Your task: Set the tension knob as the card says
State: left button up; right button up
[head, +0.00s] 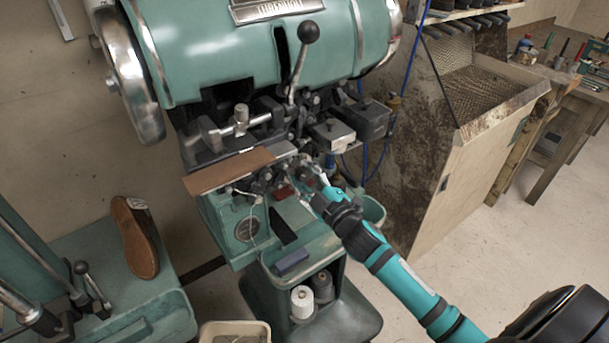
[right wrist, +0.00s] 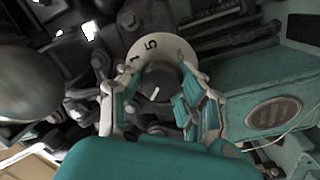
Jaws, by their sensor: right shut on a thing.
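The tension knob (right wrist: 158,80) is dark and round with a short pale pointer line, in the right wrist view. A pale dial ring (right wrist: 143,45) shows behind it, with a 5 and what looks like a 1 readable and other marks tilted or cut off. My right gripper (right wrist: 150,88) has its two fingers on either side of the knob, shut on it. In the head view my right gripper (head: 312,185) reaches the front of the green stitching machine (head: 215,55); the knob is too small to make out there. No readable card shows. My left gripper is not in view.
A brown flat piece (head: 228,171) lies across the machine just left of my gripper. Thread spools (head: 302,301) stand below. A dirty bin (head: 490,90) stands right; open floor lies in front of it.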

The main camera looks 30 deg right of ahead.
dwell(0.4)
jog(key=o, duration=1.2)
jog(key=shift+c, duration=0.2)
jog(key=s+d, duration=0.1)
jog(key=s, duration=1.1)
jog(key=shift+f, duration=0.3)
